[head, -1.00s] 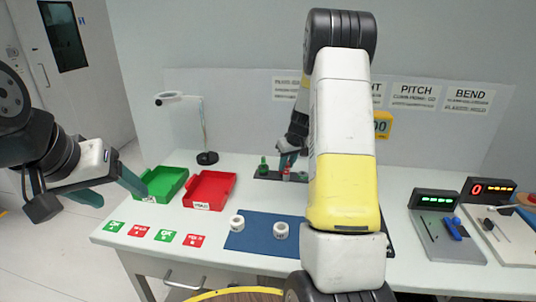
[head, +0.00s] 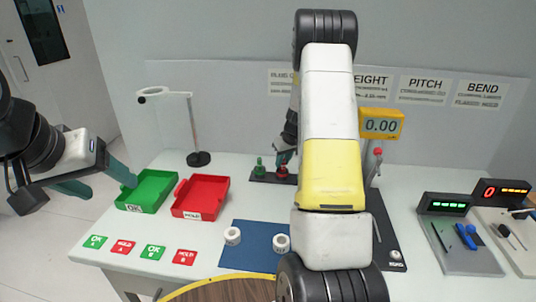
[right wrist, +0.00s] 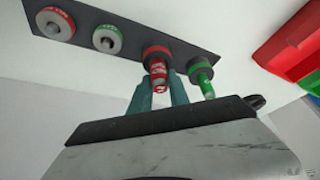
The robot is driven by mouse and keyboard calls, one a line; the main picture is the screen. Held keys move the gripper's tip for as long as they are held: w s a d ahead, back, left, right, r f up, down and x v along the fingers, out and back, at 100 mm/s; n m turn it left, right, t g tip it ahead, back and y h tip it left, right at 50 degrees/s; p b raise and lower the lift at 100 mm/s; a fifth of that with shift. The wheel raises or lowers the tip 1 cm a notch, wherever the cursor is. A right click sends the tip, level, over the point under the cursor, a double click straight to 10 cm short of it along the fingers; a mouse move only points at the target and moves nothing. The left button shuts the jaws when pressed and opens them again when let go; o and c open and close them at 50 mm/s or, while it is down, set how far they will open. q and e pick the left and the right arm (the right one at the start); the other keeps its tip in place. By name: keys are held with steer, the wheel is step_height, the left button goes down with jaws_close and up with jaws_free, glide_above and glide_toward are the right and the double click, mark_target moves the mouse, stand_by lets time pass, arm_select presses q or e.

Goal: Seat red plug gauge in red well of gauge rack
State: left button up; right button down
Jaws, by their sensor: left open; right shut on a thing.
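The gauge rack (head: 262,178) is a dark strip at the back of the table, partly hidden by my right arm. In the right wrist view the rack (right wrist: 190,52) runs across the top. The red plug gauge (right wrist: 158,72) is between the teal fingers of my right gripper (right wrist: 158,95), lined up with the red well (right wrist: 157,51). I cannot tell how deep it sits. A green plug gauge (right wrist: 203,80) stands beside it in a green well. In the head view my right gripper (head: 284,158) is at the rack. My left gripper (head: 98,180) is open and empty, left of the trays.
A green tray (head: 150,208) and a red tray (head: 200,213) sit on the table's left. White rolls (head: 232,236) lie on a blue mat (head: 250,258). A lamp-like stand (head: 198,158) is behind the trays. Digital stations (head: 455,235) stand at right.

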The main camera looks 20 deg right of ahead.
steer(key=c, duration=1.2)
jaws_free()
steer(key=shift+f, duration=0.1)
steer(key=shift+c, duration=0.2)
steer(key=s+a+r, duration=0.3)
steer(key=s+r, duration=0.2)
steer(key=r, duration=0.4)
steer(key=s+a+r, duration=0.2)
steer(key=s+r, duration=0.2)
steer(key=r, duration=0.6)
steer(key=s+a+r, duration=0.2)
steer(key=s+a, duration=0.2)
steer(key=s, duration=0.4)
steer(key=s+a+r+m+t+y, duration=0.1)
steer(key=s+a+r, duration=0.2)
steer(key=s, duration=0.6)
steer(key=s+a+r, duration=0.2)
steer(key=s+a, duration=0.4)
steer(key=s, duration=0.2)
steer(key=shift+s+a+r+t, duration=0.2)
steer(key=shift+s+a+t, duration=0.05)
steer(key=shift+s+t, duration=0.1)
